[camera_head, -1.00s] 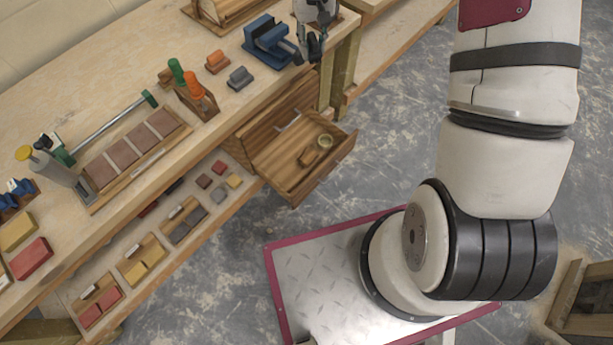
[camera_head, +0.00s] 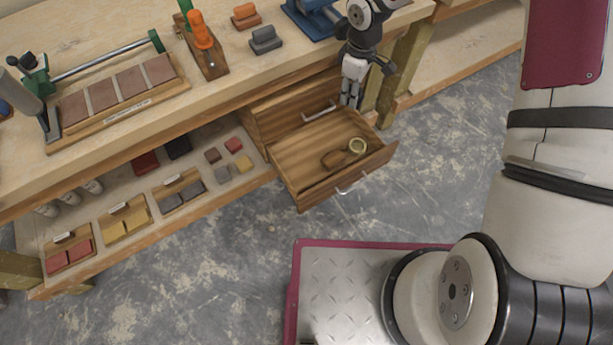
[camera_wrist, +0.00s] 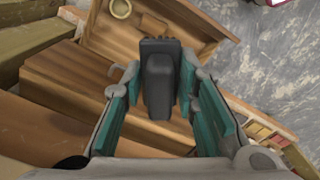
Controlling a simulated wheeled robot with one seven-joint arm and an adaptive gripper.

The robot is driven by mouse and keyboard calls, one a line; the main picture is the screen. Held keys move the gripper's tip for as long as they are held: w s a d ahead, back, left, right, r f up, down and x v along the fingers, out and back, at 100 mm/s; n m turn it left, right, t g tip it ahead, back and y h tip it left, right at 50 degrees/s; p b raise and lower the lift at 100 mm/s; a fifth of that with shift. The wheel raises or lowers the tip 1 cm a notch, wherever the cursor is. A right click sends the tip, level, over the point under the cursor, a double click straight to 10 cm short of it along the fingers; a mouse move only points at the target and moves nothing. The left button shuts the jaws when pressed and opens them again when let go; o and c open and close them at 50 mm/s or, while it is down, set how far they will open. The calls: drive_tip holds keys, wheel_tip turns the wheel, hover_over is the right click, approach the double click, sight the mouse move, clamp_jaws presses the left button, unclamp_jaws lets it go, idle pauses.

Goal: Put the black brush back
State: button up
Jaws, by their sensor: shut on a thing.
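My gripper (camera_head: 352,88) hangs at the front edge of the workbench, beside the back right part of the open drawer (camera_head: 298,197). In the wrist view its teal-padded fingers (camera_wrist: 166,105) are closed around a dark block with a raised grip, which looks like the black brush (camera_wrist: 160,70). The brush lies between the pads, with wooden drawer fronts behind it. In the head view I cannot make out the brush at the gripper. A similar dark grey block (camera_head: 265,40) sits on the bench top next to an orange one (camera_head: 245,16).
The drawer holds a tape roll (camera_head: 357,145) and a brown wooden piece (camera_head: 333,159). On the bench stand a blue vise (camera_head: 315,18), a rack with an orange-handled tool (camera_head: 201,31) and a board of brown tiles (camera_head: 130,80). A lower shelf carries trays of coloured blocks (camera_head: 124,222).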

drive_tip(key=a+f+n+b, duration=0.3)
drive_tip(key=f+n+b, duration=0.15)
drive_tip(key=f, duration=0.35)
drive_tip(key=a+f+n+b, duration=0.4)
drive_tip(key=f+b, duration=0.1)
drive_tip(key=f, duration=0.3)
drive_tip(key=n+b, duration=0.8)
drive_tip(key=b, duration=0.2)
approach(306, 178)
wheel_tip(306, 178, down, 6)
drive_tip(key=b, duration=0.4)
drive_tip(key=shift+a, duration=0.1)
drive_tip(key=shift+f, duration=0.1)
drive_tip(key=shift+f, duration=0.15)
drive_tip(key=o, duration=1.1)
wheel_tip(306, 178, up, 12)
drive_tip(key=p, duration=0.5)
drive_tip(key=shift+r, duration=0.2)
drive_tip(key=shift+r, duration=0.1)
